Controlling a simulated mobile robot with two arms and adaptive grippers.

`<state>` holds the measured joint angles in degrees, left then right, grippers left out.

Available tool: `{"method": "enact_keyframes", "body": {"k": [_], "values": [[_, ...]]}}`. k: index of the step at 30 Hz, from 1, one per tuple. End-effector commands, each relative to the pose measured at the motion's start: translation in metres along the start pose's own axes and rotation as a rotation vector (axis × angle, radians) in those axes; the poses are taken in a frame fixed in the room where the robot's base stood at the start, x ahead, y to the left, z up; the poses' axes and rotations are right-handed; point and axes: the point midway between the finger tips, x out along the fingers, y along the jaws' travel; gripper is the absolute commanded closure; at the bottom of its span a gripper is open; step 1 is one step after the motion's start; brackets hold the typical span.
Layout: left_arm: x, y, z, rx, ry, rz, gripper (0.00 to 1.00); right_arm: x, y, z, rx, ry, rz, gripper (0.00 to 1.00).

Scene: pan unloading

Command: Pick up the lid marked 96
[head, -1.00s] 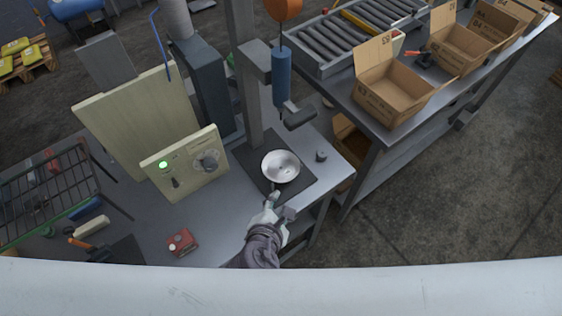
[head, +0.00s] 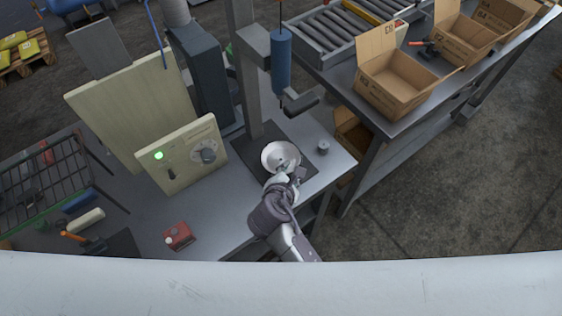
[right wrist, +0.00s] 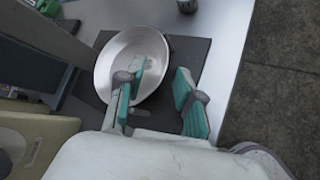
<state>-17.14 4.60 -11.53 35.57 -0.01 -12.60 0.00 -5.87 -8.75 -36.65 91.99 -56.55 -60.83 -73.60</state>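A round, shallow silver dish (head: 279,154) lies on a dark mat on the workbench. It looks like a pan or a lid; no marking 96 is legible on it. It also shows in the right wrist view (right wrist: 107,62). My right gripper (right wrist: 158,98) is open, with teal pads on both fingers. In that view the left finger overlaps the dish and the right finger lies over the mat beside it. In the head view my right gripper (head: 284,181) covers the near edge of the dish. Contact cannot be told. My left gripper is out of view.
A post with a blue cylinder (head: 281,62) stands behind the mat. A cream control box (head: 182,155) with a lit green lamp is to the left. A small grey cylinder (head: 323,147) stands right of the mat. A red box (head: 178,236) is nearer. Cardboard boxes (head: 395,85) stand on another table.

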Motion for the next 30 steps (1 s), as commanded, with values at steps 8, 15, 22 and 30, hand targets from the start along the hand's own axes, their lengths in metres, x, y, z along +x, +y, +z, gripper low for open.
{"method": "enact_keyframes", "body": {"k": [8, 15, 22, 30], "values": [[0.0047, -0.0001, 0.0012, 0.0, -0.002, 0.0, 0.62, 0.0052, 0.0007, 0.0003, 0.0, 0.0, 0.001, 0.64], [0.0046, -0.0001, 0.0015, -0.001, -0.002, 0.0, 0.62, 0.005, 0.0006, 0.0002, 0.0, 0.0, 0.0, 1.0], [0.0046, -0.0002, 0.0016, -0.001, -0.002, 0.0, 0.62, 0.0049, 0.0012, 0.0003, 0.0, 0.0, 0.002, 1.0], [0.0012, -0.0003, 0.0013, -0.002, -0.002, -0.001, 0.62, 0.0031, 0.0031, 0.0019, 0.0, 0.001, 0.003, 1.0]]}}
